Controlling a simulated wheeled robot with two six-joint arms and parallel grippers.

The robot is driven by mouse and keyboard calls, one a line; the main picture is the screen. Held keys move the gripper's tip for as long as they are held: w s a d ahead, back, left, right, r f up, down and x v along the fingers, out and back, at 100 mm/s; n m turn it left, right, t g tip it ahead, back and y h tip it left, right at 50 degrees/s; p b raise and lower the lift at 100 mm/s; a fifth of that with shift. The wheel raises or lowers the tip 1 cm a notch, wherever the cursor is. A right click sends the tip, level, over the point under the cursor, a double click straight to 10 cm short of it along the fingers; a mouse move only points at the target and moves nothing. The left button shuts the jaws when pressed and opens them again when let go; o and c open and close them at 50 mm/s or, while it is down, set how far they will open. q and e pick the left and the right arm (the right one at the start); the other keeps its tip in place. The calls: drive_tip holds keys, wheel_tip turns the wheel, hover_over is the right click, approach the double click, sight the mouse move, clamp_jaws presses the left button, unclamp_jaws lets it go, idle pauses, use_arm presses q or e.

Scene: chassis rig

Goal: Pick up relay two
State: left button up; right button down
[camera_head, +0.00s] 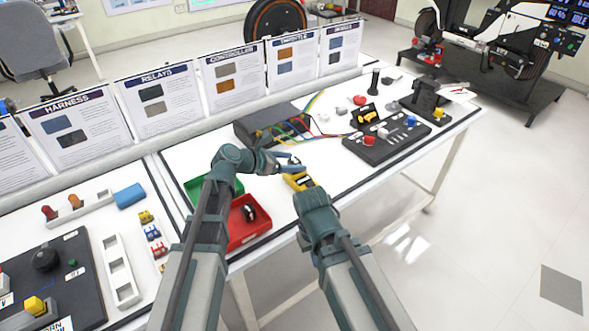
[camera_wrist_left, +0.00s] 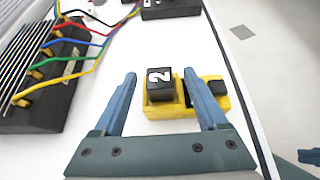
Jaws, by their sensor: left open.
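Relay two (camera_wrist_left: 160,86), a black block with a white "2" on top, sits in a yellow holder (camera_wrist_left: 160,111) on the white table in the left wrist view. The yellow holder also shows in the head view (camera_head: 298,181). My left gripper (camera_head: 290,163) is open and empty. In the left wrist view its fingers (camera_wrist_left: 160,80) stand on either side of the relay, with a gap on the left; the right finger overlaps the holder. My right arm (camera_head: 318,215) reaches in near the table's front edge; its jaws are not clear.
A black box with coloured wires (camera_head: 270,125) is just behind. A red bin (camera_head: 243,235) with a dark part inside and a green bin (camera_head: 196,188) lie left. A black panel with coloured knobs (camera_head: 385,142) lies right. The table's front edge is close.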

use_arm(q)
drive_tip(key=shift+x, duration=0.85)
drive_tip(key=shift+a, duration=0.1)
drive_tip(key=shift+c, duration=0.3)
clamp_jaws()
drive_tip(key=shift+r, duration=0.2)
